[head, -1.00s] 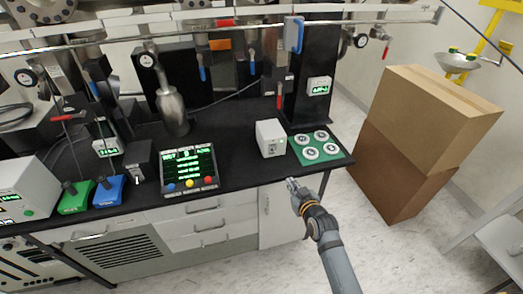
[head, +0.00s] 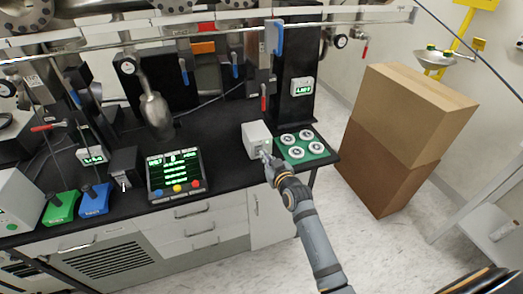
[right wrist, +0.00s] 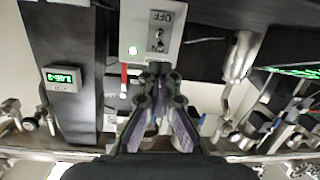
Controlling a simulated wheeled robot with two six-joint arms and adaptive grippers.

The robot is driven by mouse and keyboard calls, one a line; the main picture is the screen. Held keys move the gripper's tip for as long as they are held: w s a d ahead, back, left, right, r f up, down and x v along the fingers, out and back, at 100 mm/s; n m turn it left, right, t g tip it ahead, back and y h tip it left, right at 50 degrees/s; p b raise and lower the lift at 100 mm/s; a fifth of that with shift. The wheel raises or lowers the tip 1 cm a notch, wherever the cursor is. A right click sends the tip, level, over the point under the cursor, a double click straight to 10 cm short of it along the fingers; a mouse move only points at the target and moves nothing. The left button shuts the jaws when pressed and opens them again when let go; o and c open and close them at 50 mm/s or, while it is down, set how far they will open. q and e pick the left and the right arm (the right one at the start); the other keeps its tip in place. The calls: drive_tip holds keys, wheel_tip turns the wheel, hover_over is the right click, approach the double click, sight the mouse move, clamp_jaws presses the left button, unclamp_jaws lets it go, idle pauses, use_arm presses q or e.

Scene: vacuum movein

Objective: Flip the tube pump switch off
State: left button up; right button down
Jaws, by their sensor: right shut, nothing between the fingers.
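A white switch box (head: 255,138) stands on the black bench top beside a green mat. My left gripper is out of view.
The green mat (head: 327,158) with several white discs lies right of the box. A control panel (head: 174,172) with coloured buttons stands left. Pipes and valves hang behind. Stacked cardboard boxes (head: 398,140) stand on the floor at right.

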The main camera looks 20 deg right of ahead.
sight(258, 146)
drive_tip(key=shift+x, duration=2.1)
